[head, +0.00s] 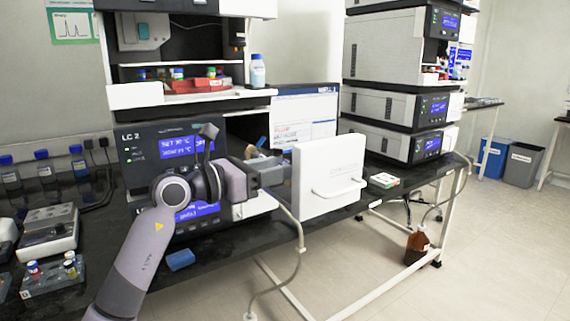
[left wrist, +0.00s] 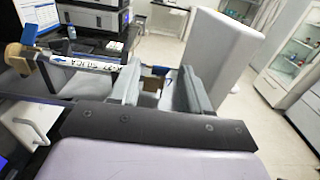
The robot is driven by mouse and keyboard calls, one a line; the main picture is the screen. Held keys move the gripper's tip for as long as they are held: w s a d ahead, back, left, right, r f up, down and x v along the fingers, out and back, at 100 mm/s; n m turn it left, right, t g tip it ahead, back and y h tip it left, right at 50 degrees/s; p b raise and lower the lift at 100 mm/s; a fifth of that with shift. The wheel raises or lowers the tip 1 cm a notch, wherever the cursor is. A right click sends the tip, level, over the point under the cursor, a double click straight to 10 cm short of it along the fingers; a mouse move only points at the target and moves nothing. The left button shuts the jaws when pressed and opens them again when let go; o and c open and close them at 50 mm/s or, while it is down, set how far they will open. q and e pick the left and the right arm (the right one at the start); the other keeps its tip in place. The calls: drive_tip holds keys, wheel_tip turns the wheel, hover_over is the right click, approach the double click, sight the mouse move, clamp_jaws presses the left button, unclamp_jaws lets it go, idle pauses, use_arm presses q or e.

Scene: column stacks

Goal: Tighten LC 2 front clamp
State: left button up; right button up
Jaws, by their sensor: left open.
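The LC 2 stack (head: 150,137) stands on the bench, left of centre in the head view, with its white door (head: 325,180) swung open. My left gripper (head: 283,168) is at the opening just left of the door. In the left wrist view its two grey fingers (left wrist: 158,92) are apart. A small blue and tan part (left wrist: 155,72) shows in the gap between them, and I cannot tell whether they touch it. A white-labelled column (left wrist: 85,62) with a blue arrow lies left of the fingers. A blue lever (left wrist: 28,33) and tan block (left wrist: 17,57) are at its far-left end.
A monitor (head: 307,120) stands behind the door. A second instrument stack (head: 395,60) is further right. A blue block (head: 180,260) lies near the bench's front edge. Small vial racks (head: 50,275) and blue-capped bottles (head: 45,168) are at the left. The floor at right is mostly clear.

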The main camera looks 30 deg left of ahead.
use_arm(q)
drive_tip(key=shift+x, duration=1.5)
